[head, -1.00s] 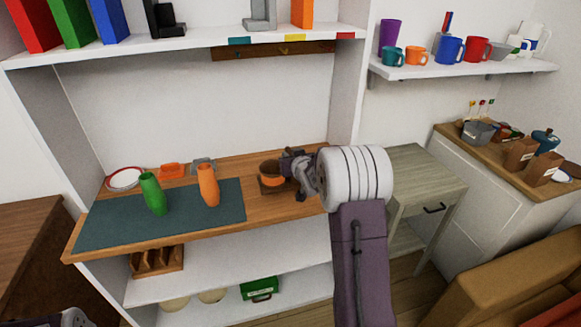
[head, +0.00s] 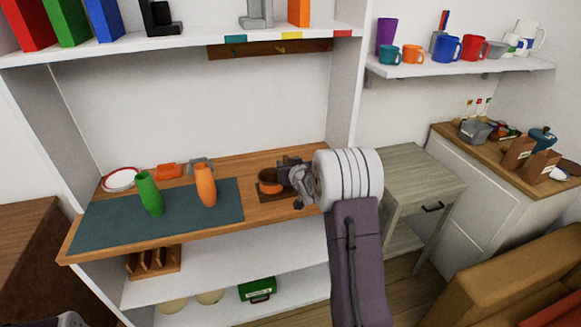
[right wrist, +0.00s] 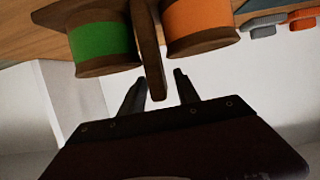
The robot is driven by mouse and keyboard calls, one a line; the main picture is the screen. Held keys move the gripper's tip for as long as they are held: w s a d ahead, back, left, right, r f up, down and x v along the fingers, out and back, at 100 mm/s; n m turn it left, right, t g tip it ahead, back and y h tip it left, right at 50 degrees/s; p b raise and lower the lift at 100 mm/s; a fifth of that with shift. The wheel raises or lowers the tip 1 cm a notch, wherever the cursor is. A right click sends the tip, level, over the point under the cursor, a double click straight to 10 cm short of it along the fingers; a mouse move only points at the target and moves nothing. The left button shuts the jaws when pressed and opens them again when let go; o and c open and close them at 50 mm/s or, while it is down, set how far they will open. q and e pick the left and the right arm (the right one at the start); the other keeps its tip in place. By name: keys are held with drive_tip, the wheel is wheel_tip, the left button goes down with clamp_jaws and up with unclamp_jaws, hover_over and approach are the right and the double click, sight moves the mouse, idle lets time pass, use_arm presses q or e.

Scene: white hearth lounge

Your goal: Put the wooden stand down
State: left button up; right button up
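The wooden stand (head: 272,197) appears to rest on the wooden tabletop, right of the teal mat. It carries a brown pot with an orange band (head: 268,186); a green-banded one is hidden by my gripper in the head view. The right wrist view shows the stand's upright handle (right wrist: 150,60) between the green-banded pot (right wrist: 103,42) and the orange-banded pot (right wrist: 198,18). My right gripper (right wrist: 160,78) has its fingers apart on either side of the handle end, with a visible gap on one side. My left gripper is not in view.
A green vase (head: 149,194) and an orange vase (head: 205,185) stand on the teal mat (head: 110,228). A grey-wood side table (head: 405,170) is at right.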

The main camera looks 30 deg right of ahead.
drive_tip(key=v, duration=1.2)
drive_tip(key=s+a+f+n+g+y, duration=0.1)
drive_tip(key=s+a+f+g+y, duration=0.1)
drive_tip(key=s+a+f+g, duration=0.7)
drive_tip(key=s+a+f, duration=0.1)
drive_tip(key=s+a, duration=0.2)
drive_tip(key=s+a+f+n+g+y, duration=0.1)
drive_tip(key=s+a+f+g, duration=0.2)
drive_tip(key=s, duration=0.7)
drive_tip(key=shift+a+f+n+y, duration=0.3)
drive_tip(key=shift+a+f, duration=0.5)
drive_tip(key=shift+a, duration=0.25)
drive_tip(key=shift+r+p, duration=0.15)
drive_tip(key=shift+p, duration=0.2)
wheel_tip(320, 180, up, 12)
drive_tip(key=p, duration=1.2)
drive_tip(key=shift+r, duration=0.2)
